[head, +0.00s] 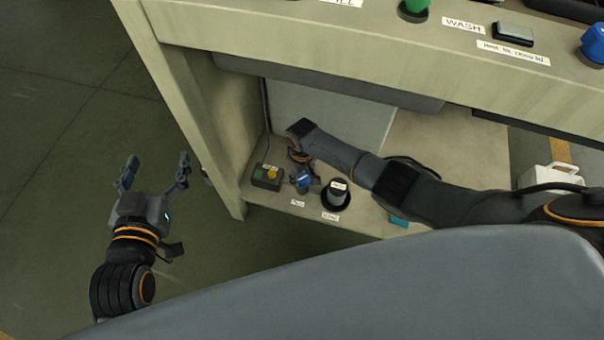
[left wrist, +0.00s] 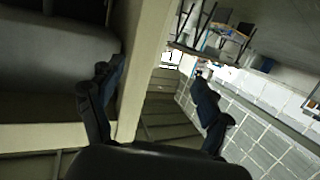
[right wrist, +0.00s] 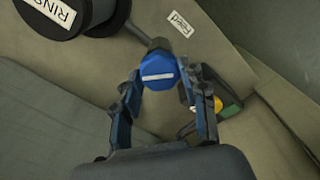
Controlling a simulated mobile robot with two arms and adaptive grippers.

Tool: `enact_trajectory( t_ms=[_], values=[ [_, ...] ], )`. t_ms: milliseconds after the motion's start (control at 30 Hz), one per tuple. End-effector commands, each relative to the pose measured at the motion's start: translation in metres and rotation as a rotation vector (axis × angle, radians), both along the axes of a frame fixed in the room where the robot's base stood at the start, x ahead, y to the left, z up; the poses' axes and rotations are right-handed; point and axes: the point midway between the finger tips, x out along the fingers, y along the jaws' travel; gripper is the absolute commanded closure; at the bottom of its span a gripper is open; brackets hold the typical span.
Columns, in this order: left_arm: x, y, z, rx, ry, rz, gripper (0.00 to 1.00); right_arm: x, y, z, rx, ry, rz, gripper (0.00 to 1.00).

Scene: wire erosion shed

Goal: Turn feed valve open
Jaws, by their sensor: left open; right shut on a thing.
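My left gripper (head: 155,171) is open and empty over the floor, left of the bench.
A black round knob (head: 337,193) labelled "RINS..." in the wrist view stands right of the blue knob. A small box (head: 267,178) with green and yellow buttons stands left of it. The bench top (head: 400,45) overhangs the shelf. A white container (head: 551,178) is at the right.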

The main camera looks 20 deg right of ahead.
Motion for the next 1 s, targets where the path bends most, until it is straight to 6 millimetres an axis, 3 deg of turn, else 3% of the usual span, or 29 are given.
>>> enact_trajectory(
  t_ms=[600, 1000],
  values=[
    [-0.005, 0.003, -0.013, 0.019, 0.077, 0.005, 0.22, -0.002, 0.001, -0.001, 0.002, 0.003, 0.545, 0.89],
    [-0.005, 0.004, -0.014, 0.019, 0.080, 0.006, 0.22, -0.002, 0.001, -0.001, 0.001, 0.003, 0.720, 0.89]
  ],
)
